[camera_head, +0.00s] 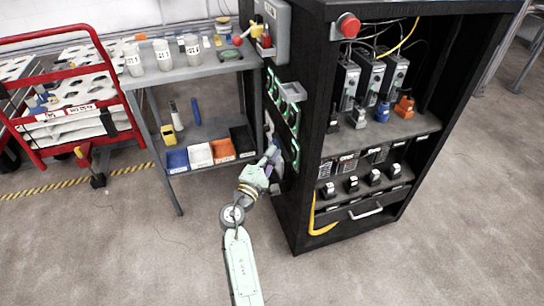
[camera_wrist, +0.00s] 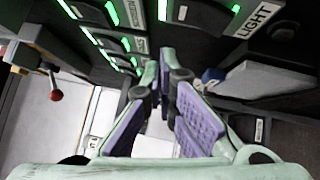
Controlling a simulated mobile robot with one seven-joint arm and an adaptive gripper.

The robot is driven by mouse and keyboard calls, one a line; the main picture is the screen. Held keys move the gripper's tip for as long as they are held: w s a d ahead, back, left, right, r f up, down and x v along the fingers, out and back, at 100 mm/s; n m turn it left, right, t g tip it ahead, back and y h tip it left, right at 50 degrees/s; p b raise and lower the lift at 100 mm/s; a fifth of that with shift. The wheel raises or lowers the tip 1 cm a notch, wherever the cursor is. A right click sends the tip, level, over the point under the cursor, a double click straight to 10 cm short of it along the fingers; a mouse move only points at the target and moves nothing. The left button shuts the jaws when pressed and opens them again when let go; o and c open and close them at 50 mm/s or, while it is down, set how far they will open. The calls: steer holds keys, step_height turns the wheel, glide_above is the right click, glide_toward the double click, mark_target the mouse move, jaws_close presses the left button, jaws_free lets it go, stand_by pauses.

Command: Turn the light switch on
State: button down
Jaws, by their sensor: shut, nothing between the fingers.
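A dark switch module with green lit edges (camera_wrist: 200,14) shows at the top of the wrist view, beside a white label reading LIGHT (camera_wrist: 258,20). My gripper (camera_wrist: 168,62) is shut and empty, its purple-padded fingers pointing toward the panel just below this switch in the picture. I cannot tell whether the fingertips touch anything. In the head view my gripper (camera_head: 271,152) is at the left side of the black cabinet (camera_head: 306,110), near its lower green-lit modules. The switch's on or off position cannot be made out.
More green-lit labelled modules (camera_wrist: 110,35) line the panel. A lever with a red ball (camera_wrist: 56,95) shows at left in the wrist view. A grey workbench (camera_head: 190,72) with small bins stands left of the cabinet, close to my gripper. The floor in front is clear.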

steer(key=r+b+v, duration=0.1)
steer(key=b+v, duration=0.1)
steer(key=v, duration=0.8)
steer(key=shift+a+r, duration=0.15)
steer(key=shift+s, duration=0.1)
